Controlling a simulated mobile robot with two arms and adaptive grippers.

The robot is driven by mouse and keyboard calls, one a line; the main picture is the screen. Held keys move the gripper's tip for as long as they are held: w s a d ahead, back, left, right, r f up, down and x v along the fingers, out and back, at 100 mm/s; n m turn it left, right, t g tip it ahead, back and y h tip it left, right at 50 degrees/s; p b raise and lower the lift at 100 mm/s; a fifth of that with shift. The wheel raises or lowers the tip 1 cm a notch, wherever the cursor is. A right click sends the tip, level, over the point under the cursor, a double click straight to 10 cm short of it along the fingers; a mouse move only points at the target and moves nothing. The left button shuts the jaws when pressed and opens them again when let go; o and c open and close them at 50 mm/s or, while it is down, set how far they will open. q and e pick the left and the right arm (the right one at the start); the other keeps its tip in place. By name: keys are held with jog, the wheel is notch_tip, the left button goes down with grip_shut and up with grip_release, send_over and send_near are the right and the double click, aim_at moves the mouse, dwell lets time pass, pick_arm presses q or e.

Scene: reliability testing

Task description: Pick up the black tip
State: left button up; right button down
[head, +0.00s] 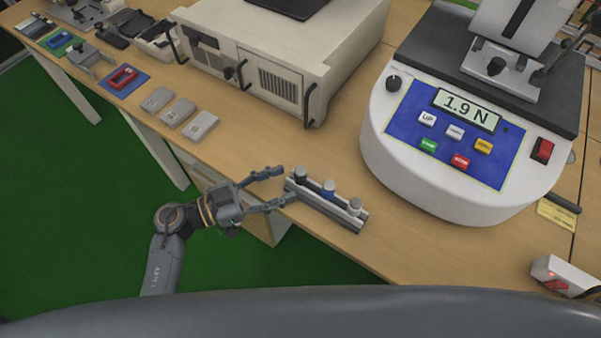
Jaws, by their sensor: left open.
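The black tip (300,176) stands at the left end of a small grey rack (330,211) near the table's front edge. A blue tip (328,189) stands in the middle of the rack, and a light grey tip (354,207) at its right end. My left gripper (283,184) is open and empty, with its fingers pointing right toward the black tip. One fingertip is just beyond the rack's left end, the other at its near left corner. I cannot tell whether either touches the rack. My right gripper is not in view.
A white test machine (440,185) reading 1.9 N stands right of the rack. A beige instrument box (262,65) is behind. Several grey blocks (178,113) lie left along the table edge. A small white device (562,275) is at the lower right.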

aim_at(299, 177)
pick_arm(q)
jog(key=x, duration=0.5)
jog(key=shift+w+d+f, duration=0.1)
jog(key=shift+w+f, duration=0.05)
grip_shut()
